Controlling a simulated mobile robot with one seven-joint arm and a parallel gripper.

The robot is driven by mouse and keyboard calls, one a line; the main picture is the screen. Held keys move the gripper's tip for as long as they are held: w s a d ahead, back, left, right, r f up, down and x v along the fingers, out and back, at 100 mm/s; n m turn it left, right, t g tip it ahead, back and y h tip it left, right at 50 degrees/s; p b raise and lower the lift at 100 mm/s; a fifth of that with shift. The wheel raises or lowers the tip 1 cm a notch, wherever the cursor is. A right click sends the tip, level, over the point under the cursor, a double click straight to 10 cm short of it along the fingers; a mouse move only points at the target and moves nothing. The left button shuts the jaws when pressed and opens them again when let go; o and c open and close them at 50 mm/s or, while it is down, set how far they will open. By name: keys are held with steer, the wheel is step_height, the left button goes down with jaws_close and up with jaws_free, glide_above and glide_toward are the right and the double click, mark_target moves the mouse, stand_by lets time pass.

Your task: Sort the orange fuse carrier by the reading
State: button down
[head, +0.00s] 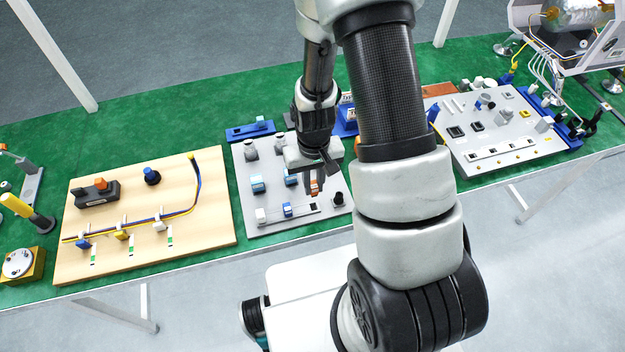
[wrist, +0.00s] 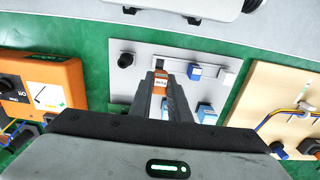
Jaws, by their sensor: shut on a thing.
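My gripper (head: 318,178) is shut on the orange fuse carrier (head: 315,187) and holds it over the grey board (head: 243,168). In the wrist view, the carrier (wrist: 159,84) shows between the fingertips (wrist: 162,92), with a pale label on top that is too small to read. An orange meter (wrist: 50,90) with a white needle dial stands at the left in the wrist view. Its exact reading cannot be told. In the head view my arm hides most of the meter.
The grey board carries blue-and-white blocks (head: 258,184), a black knob (head: 338,198) and a slotted rail. Blue trays (head: 250,131) stand behind it. A wooden wiring board (head: 140,240) lies left, and another grey board (head: 500,150) lies right.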

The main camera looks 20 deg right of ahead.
mark_target(313, 195)
steer(key=shift+f+b, duration=1.75)
steer(key=shift+f, duration=1.1)
steer(key=c, duration=2.4)
jaws_free()
steer(key=shift+r, duration=0.1)
jaws_close()
steer(key=shift+f+b, duration=1.25)
steer(key=shift+b, duration=0.25)
steer(key=o, duration=0.8)
jaws_free()
steer(key=shift+r+p, duration=2.1)
steer(key=shift+r, duration=0.9)
